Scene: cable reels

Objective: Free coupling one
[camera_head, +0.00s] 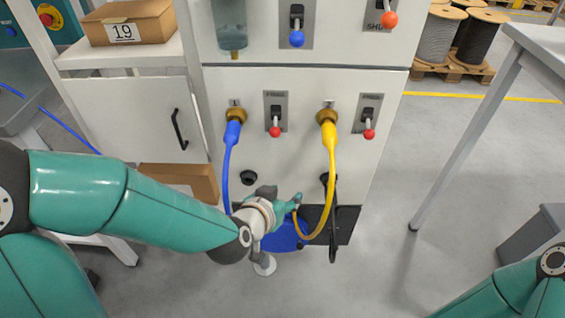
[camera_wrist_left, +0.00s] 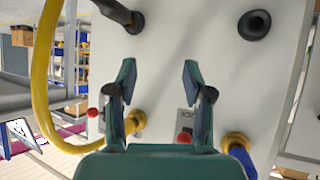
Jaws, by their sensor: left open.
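Coupling one is a brass fitting (camera_head: 237,114) under the label 1 on the white panel. The blue hose's plug (camera_head: 232,132) sits at it, and both show at lower right in the left wrist view (camera_wrist_left: 238,158). Its lever (camera_head: 275,122), with a red knob, is just right of it, pointing down; the knob also shows in the wrist view (camera_wrist_left: 184,137). My left gripper (camera_head: 293,203) is below the lever, in front of the panel's lower part. In the wrist view its fingers (camera_wrist_left: 157,80) are apart with nothing between them. My right gripper is out of view.
A yellow hose (camera_head: 332,170) hangs from the second brass coupling (camera_head: 327,116) and loops right beside my left gripper. The second lever (camera_head: 369,123) is farther right. A black port (camera_head: 249,177) sits below coupling one. Open floor lies right of the cabinet.

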